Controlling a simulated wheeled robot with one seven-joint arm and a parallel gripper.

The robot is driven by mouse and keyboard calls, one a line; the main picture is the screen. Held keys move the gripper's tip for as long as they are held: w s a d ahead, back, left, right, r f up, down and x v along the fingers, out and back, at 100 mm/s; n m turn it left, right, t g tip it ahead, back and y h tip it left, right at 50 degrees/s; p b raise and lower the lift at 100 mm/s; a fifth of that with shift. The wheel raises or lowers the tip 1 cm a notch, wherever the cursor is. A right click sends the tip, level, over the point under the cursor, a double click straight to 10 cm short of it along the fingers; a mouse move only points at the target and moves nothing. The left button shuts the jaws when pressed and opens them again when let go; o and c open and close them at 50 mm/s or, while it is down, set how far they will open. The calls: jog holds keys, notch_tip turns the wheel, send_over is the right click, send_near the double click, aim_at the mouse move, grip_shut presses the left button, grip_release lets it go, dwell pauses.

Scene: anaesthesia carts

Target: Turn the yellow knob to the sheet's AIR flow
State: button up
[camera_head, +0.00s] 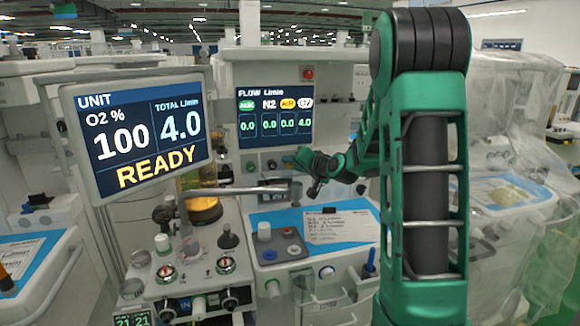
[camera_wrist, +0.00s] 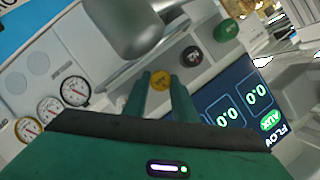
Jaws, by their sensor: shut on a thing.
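The yellow knob (camera_wrist: 160,80) sits between the tips of my gripper (camera_wrist: 162,86) in the wrist view, which is shut on it. In the head view my gripper (camera_head: 297,160) is at the panel just below the flow screen (camera_head: 275,118) and hides the yellow knob. That screen reads AUX 0.0, N2 0.0, AIR 0.0 under the yellow label, and 4.0 in the white-labelled last column. The printed sheet (camera_head: 342,228) lies on the blue-covered worktop; its text is too small to read.
A dark knob (camera_wrist: 191,56) and a green knob (camera_wrist: 225,30) sit beside the yellow one. A grey metal arm (camera_head: 245,190) crosses in front, below my gripper. The UNIT monitor (camera_head: 138,130) at left reads O2 100, total 4.0, READY. Several gauges (camera_wrist: 75,90) are close by.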

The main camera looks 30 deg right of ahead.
jog(key=n+h, duration=0.3)
jog(key=n, duration=0.2)
jog(key=a+n+g+h, duration=0.1)
jog(key=n+h, duration=0.2)
jog(key=n, duration=0.2)
jog(key=n+h, duration=0.3)
jog(key=n, duration=0.2)
jog(key=shift+w+a+f+g, duration=0.25)
jog(key=shift+a+g, duration=0.1)
jog(key=shift+g, duration=0.05)
dwell(0.6)
jog(key=shift+n+h, duration=0.3)
jog(key=o, duration=0.9)
jog(key=shift+o, duration=0.7)
